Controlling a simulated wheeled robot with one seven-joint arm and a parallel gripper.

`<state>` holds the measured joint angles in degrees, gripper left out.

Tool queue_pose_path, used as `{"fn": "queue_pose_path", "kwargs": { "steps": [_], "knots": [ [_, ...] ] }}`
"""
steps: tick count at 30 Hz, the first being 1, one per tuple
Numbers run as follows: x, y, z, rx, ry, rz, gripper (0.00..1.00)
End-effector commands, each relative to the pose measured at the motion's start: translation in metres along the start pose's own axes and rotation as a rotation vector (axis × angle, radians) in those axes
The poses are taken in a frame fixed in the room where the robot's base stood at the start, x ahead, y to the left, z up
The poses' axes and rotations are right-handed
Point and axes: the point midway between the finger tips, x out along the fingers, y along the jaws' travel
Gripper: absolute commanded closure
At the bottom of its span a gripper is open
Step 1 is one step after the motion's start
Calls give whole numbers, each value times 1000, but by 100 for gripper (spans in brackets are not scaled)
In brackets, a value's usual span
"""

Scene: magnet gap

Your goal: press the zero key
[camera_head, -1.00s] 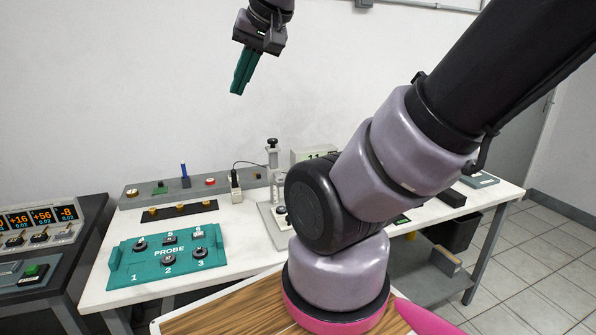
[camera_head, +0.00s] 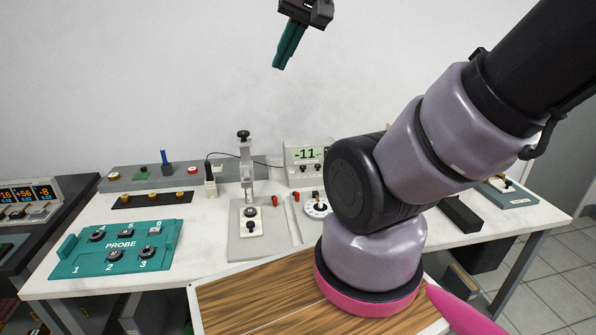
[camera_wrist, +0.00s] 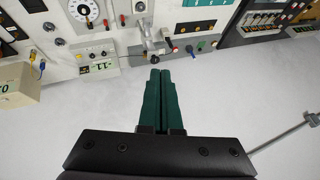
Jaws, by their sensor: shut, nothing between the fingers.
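My gripper (camera_head: 279,66) is shut and empty, its teal fingers pointing down in front of the wall, well above the bench. It also shows in the wrist view (camera_wrist: 161,75), fingers side by side. I cannot read a zero label on any key.
A teal PROBE tray (camera_head: 65,268) with several dark pieces lies at the left of the bench (camera_head: 205,262). A stand with a tall column (camera_head: 245,165) is mid-bench. A dial (camera_head: 318,209) is beside my arm. My arm hides part of the right side.

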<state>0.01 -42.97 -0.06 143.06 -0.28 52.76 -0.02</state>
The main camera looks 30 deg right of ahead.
Motion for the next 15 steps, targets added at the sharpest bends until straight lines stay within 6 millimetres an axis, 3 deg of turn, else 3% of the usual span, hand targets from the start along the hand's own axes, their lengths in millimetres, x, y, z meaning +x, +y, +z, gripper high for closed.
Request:
{"fn": "queue_pose_path", "kwargs": {
  "steps": [8, 11, 15],
  "knots": [
    [4, -1, -5, -8, 1, -1, 100],
    [17, -4, -21, -27, 1, -4, 100],
    [57, -7, -64, -85, 18, -4, 100]
  ]
}}
